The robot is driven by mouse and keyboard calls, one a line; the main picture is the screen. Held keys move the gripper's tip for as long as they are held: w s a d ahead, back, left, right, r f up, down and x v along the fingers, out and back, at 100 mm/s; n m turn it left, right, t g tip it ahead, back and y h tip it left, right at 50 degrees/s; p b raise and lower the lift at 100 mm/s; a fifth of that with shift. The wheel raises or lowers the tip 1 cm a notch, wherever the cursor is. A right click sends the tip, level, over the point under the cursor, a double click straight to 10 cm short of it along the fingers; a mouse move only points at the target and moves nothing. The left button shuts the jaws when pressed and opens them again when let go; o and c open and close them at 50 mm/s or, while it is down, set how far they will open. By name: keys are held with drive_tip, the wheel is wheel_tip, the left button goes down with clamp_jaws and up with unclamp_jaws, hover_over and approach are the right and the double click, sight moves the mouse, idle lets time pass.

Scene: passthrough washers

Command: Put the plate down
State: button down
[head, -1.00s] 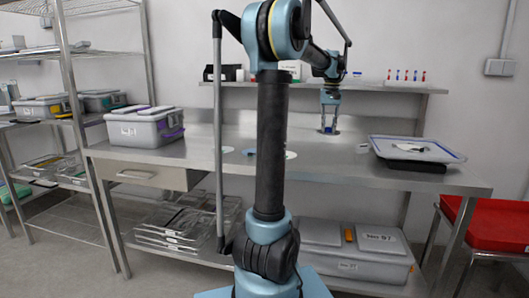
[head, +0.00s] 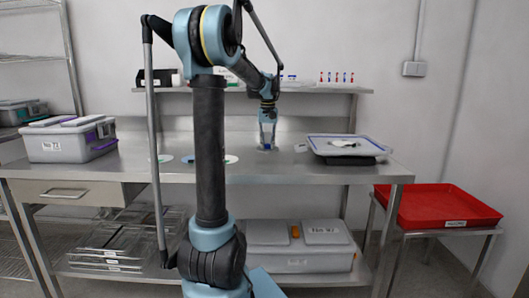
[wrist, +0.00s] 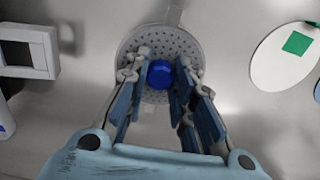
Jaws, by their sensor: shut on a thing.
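The plate appears to be a round grey perforated disc (wrist: 135,48) with a blue knob (wrist: 160,74) in its middle. My gripper (wrist: 172,72) has its fingers on both sides of the knob and is shut on it. In the head view my gripper (head: 267,143) points down at the steel bench, with a small part of the disc (head: 267,150) at its tips. Whether the disc touches the bench top or hangs just above it I cannot tell. The fingers hide the disc's near part.
A white disc with a green square (wrist: 270,68) lies to the right in the wrist view, a grey frame-like block (wrist: 52,52) to the left. A grey bin (head: 55,145) stands left. A red tray (head: 440,205) is beyond.

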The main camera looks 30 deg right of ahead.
sight(267, 148)
drive_tip(key=shift+f, duration=1.7)
drive_tip(key=c, duration=1.4)
unclamp_jaws()
drive_tip(key=shift+o, duration=0.2)
